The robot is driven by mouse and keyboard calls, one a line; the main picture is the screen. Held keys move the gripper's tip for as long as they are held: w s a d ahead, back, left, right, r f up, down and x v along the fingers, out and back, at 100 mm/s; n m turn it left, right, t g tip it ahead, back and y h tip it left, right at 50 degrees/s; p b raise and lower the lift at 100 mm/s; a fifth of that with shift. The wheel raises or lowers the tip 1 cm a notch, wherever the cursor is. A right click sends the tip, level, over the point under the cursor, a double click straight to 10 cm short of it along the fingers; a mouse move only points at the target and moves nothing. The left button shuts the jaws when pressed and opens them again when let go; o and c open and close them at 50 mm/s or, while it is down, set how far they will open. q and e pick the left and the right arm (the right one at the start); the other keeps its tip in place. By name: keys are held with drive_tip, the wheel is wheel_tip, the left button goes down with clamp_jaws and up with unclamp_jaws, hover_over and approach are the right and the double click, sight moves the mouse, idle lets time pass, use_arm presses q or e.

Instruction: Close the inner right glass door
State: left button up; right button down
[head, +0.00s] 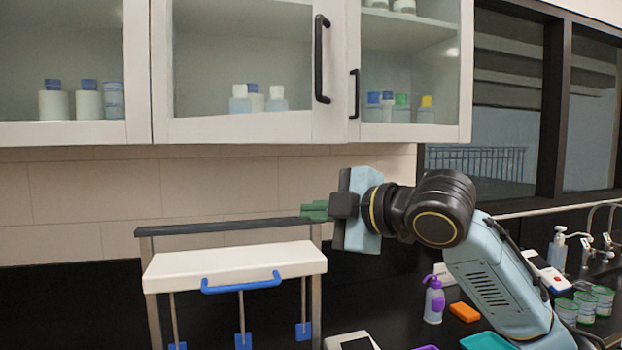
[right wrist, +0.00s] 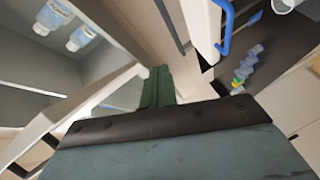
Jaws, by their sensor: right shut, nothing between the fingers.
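The glass door I take as the inner right one (head: 333,120) is the middle door of the wall cabinet in the head view. It has a white frame and a black handle (head: 322,58) at its right edge. That handle looks larger and higher than the neighbour's, so the door appears ajar. My right gripper (head: 316,211), with green fingers, is shut and empty, below the door's lower right corner and apart from it. In the right wrist view the shut fingers (right wrist: 158,88) lie near a white cabinet frame. My left gripper is not in view.
The right-hand glass door (head: 455,132) looks closed. A white rack (head: 235,262) with a blue handle stands below the cabinet. A purple-topped bottle (head: 434,302), an orange block (head: 464,312) and several jars (head: 603,298) stand on the counter. The tiled wall below the cabinet is clear.

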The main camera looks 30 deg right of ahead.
sight(312, 131)
drive_tip(key=s+r+n+t, duration=0.2)
drive_tip(key=s+r+n, duration=0.3)
drive_tip(key=s+r, duration=0.6)
drive_tip(key=shift+y, duration=0.4)
drive_tip(key=w, duration=0.4)
drive_tip(key=w+r+p, duration=0.1)
drive_tip(key=w, duration=0.3)
drive_tip(key=w+p, duration=0.1)
drive_tip(key=w, duration=0.3)
drive_tip(key=shift+w+r, duration=0.15)
drive_tip(key=shift+w, duration=0.2)
drive_tip(key=shift+d, duration=0.2)
drive_tip(key=shift+w, duration=0.2)
drive_tip(key=shift+d, duration=0.1)
